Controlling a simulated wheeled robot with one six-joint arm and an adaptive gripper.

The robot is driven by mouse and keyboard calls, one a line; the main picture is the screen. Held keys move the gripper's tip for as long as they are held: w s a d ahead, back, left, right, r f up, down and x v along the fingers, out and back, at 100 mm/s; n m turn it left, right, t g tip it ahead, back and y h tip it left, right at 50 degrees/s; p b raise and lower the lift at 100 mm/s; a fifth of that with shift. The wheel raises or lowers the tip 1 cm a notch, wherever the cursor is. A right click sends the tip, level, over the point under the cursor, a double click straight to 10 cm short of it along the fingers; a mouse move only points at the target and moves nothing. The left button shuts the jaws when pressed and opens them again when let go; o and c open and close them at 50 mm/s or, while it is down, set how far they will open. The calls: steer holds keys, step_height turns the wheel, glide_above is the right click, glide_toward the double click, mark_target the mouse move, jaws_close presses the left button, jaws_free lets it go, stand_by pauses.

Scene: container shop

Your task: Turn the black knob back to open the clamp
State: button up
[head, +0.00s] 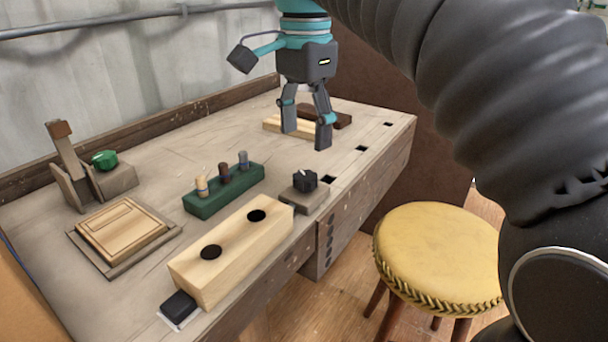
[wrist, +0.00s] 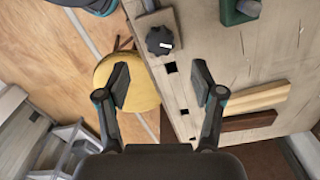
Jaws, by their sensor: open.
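The black knob (head: 305,181) has a pale mark on its face and sits on a small grey-brown block (head: 318,203) near the bench's front edge. In the wrist view the knob (wrist: 160,40) lies beyond my fingertips, roughly in line with the gap between them. My gripper (head: 307,128) is open and empty, pointing down above the bench, farther along it than the knob and apart from it. Both fingers show in the wrist view (wrist: 162,86). I cannot tell for sure which part is the clamp.
A long pale wood block (head: 235,252) with two dark holes lies near the knob. A green rack (head: 226,190) holds three pegs. A green knob (head: 104,160) is on a bracket at left. Wood strips (head: 285,126) lie behind my gripper. A yellow stool (head: 437,255) stands at the front.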

mark_target(305, 175)
step_height(305, 175, down, 7)
steer(key=shift+f+b, duration=0.2)
steer(key=shift+b, duration=0.5)
steer(key=c, duration=1.1)
steer(key=shift+c, duration=0.2)
